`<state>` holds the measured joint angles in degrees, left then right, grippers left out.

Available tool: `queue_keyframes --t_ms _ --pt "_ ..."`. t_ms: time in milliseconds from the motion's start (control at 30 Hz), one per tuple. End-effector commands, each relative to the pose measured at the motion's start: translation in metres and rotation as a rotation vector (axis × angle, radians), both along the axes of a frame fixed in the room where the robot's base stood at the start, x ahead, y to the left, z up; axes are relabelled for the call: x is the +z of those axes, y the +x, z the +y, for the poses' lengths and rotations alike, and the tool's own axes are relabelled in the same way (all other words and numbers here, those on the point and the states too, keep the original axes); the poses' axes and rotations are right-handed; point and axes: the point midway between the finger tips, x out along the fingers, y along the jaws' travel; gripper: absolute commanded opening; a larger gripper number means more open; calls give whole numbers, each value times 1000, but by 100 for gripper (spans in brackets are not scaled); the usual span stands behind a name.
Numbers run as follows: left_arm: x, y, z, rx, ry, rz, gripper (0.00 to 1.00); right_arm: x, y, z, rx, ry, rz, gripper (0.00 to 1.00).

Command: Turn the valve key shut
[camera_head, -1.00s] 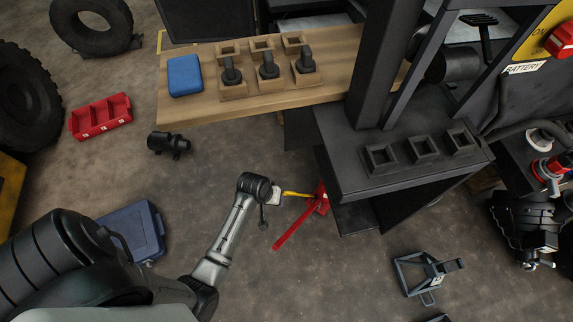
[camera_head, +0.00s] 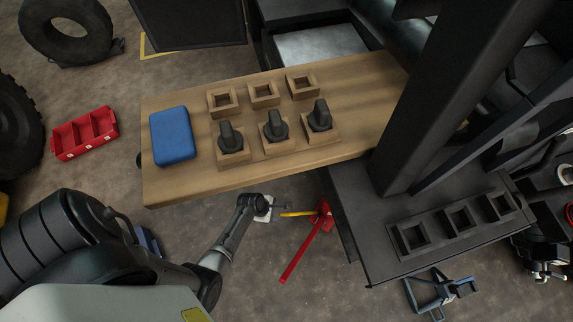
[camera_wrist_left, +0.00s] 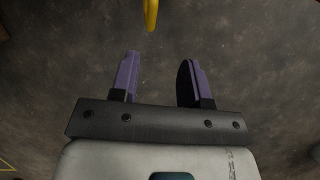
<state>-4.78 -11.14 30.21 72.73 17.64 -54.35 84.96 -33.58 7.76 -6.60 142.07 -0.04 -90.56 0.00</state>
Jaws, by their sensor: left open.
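A small red part (camera_head: 569,214) shows at the right edge in the head view, beside dark machinery and cut off by the frame. I cannot tell whether it is the valve key, and no other thing is clearly a valve key. My left gripper (camera_head: 281,206) is at the lower middle of the head view, far left of that red part. In the left wrist view its two purple fingers (camera_wrist_left: 160,78) are apart with nothing between them. My right gripper is not in view.
A wooden board (camera_head: 360,95) holds a blue box (camera_head: 172,136) and several square holders, some with dark knobbed parts. A red tool (camera_head: 306,245) with a yellow bar (camera_head: 297,214) lies close to my left gripper. A dark mast (camera_head: 430,90) and shelf (camera_head: 370,240) stand to the right.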

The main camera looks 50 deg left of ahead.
Motion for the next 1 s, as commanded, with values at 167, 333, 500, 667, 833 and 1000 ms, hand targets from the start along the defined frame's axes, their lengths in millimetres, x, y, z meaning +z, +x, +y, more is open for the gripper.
queue_keyframes --t_ms 167,333,500,667,833,1000 --pt "-10 3 -1 37 -12 9 42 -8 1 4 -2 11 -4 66" --pt "-36 12 -6 36 -12 8 42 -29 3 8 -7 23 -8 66" --pt "-64 21 -13 35 -11 8 42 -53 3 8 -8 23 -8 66" --pt "-88 30 -19 35 -12 9 42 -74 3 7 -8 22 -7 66" --pt "-107 38 -24 35 -12 8 42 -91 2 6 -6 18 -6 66" --pt "-119 42 -28 34 -11 9 42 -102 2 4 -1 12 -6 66"
